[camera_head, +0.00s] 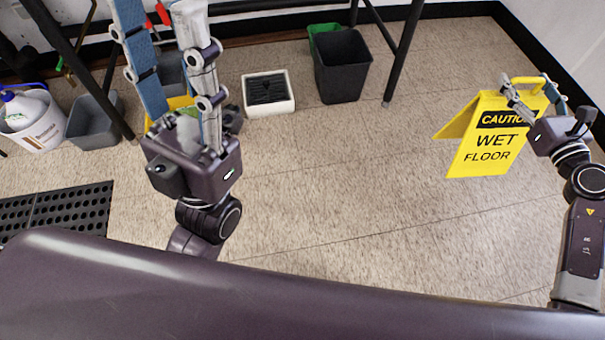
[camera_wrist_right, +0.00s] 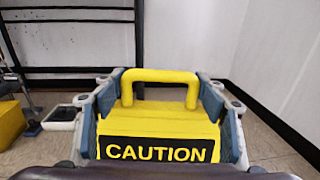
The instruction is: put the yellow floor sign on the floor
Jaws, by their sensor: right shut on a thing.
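The yellow floor sign (camera_head: 487,140) is at the right in the head view, its panels spread, with black "CAUTION WET FLOOR" lettering facing me. My right gripper (camera_head: 524,82) is shut on it near its top handle. In the right wrist view the sign's handle and upper panel (camera_wrist_right: 160,122) lie between the two blue-padded fingers (camera_wrist_right: 160,78). I cannot tell whether the sign's lower edges touch the floor (camera_head: 340,190). My left gripper (camera_head: 157,12) points up at the left of the head view, its fingers apart with nothing visible between them.
A black bin (camera_head: 341,68), a white tray with a black insert (camera_head: 268,91), a grey tub (camera_head: 95,122) and a white bucket (camera_head: 38,125) stand along the back and left. A black mat (camera_head: 68,210) lies at left. Dark table legs (camera_head: 403,50) rise behind. The middle floor is clear.

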